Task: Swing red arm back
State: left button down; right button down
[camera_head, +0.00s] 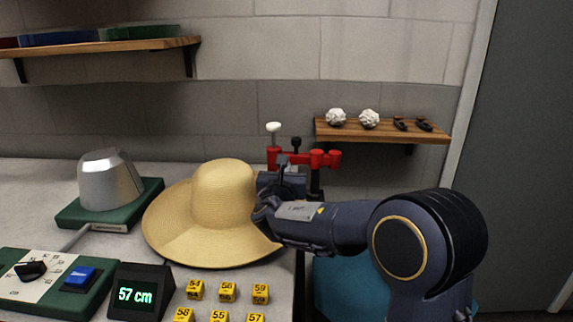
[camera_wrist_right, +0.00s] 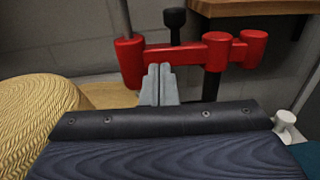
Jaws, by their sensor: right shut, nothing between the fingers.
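The red arm (camera_head: 325,158) stands at the back edge of the table, right of the straw hat (camera_head: 225,185), with a dark post under it. My right gripper (camera_head: 283,163) is shut and empty just in front of the red arm. In the right wrist view, the closed fingertips (camera_wrist_right: 160,72) overlap the lower edge of the red arm (camera_wrist_right: 190,54) near its left end; I cannot tell whether they touch. My left gripper is not in view.
The hat brim lies close by my right gripper. A wooden shelf (camera_head: 380,132) with white balls is behind on the right. A metal block (camera_head: 108,180) on a green base, a 57 cm display (camera_head: 140,292) and several yellow number cubes (camera_head: 227,291) occupy the table.

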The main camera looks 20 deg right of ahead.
aim_at(303, 156)
jog(key=shift+x, duration=1.6)
jog(key=shift+w, duration=0.2)
